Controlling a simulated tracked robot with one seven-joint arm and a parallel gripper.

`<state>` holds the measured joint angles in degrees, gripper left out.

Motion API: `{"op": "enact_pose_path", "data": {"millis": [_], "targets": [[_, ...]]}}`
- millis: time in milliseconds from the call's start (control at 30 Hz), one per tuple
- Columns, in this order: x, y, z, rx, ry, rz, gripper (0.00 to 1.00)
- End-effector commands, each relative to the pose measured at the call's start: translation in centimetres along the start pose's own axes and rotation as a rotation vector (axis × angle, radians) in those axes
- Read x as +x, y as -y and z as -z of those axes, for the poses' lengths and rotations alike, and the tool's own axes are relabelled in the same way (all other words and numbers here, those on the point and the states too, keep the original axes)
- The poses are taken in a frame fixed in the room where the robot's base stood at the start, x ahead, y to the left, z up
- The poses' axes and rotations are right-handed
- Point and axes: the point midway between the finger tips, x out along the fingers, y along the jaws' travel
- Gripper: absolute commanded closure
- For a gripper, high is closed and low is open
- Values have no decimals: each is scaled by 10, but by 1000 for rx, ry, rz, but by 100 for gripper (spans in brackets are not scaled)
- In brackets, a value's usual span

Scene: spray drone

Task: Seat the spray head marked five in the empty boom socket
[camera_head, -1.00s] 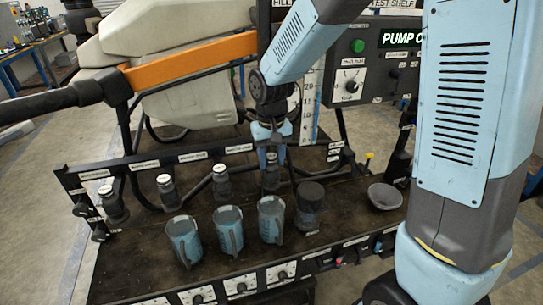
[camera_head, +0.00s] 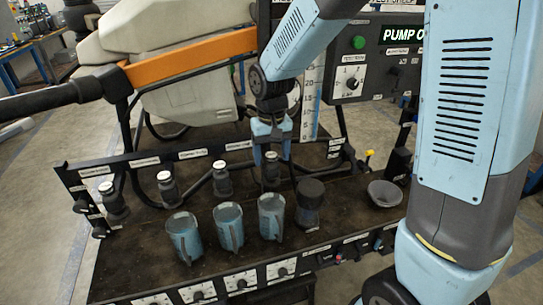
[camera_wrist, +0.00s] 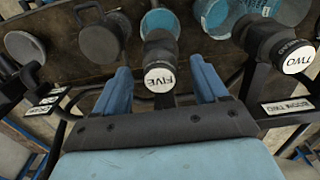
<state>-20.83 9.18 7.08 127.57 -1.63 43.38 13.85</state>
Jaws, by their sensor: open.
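The spray head marked FIVE (camera_wrist: 160,78) is dark with a white cap and stands between my open fingers in the wrist view. In the head view the same spray head (camera_head: 271,172) stands upright at the right end of the row along the boom rail (camera_head: 165,160). My gripper (camera_head: 271,158) is open around its cap, with a finger on each side; in the wrist view my gripper (camera_wrist: 160,68) shows gaps beside the cap. Its lower end and the socket under it cannot be made out. The spray head marked TWO (camera_wrist: 296,57) is beside it.
Three blue cups (camera_head: 229,227), a dark jar (camera_head: 310,205) and a grey funnel-like bowl (camera_head: 385,194) stand on the bench in front of the rail. Other spray heads (camera_head: 168,190) stand left along the rail. A pump panel (camera_head: 370,70) is behind at right.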

Motion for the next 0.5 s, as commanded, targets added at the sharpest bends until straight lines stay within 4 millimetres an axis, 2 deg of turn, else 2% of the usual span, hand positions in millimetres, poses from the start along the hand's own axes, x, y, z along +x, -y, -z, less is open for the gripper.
{"op": "enact_pose_path", "data": {"millis": [500], "targets": [[-96,-1,1,1,-4,1,27]]}}
